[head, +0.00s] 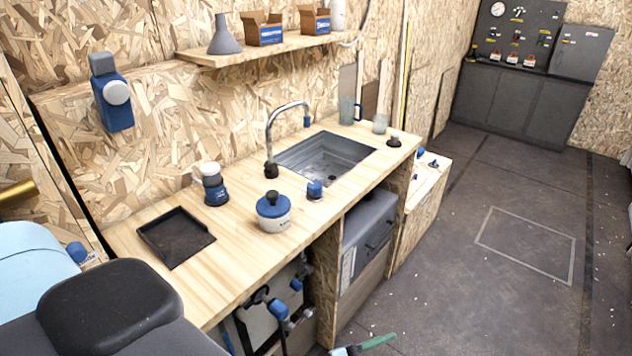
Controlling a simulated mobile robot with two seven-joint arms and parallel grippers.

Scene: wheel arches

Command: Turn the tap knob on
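A curved chrome tap (285,108) rises from a dark base behind the near end of the sink. Its spout ends in a blue tip over the metal sink basin (325,158). A small blue knob-like piece (315,189) stands on the wooden counter, in front of the sink's near corner. I cannot tell whether it is the tap's knob. No water stream is visible. I do not see either gripper.
The wooden counter (248,238) holds a blue-lidded pot (273,212), a blue-and-white appliance (213,187), a black tray (175,237) and glass jars (380,123). Pipes and valves (279,309) show beneath. A green-handled object (378,341) is at the bottom edge. Open floor lies right.

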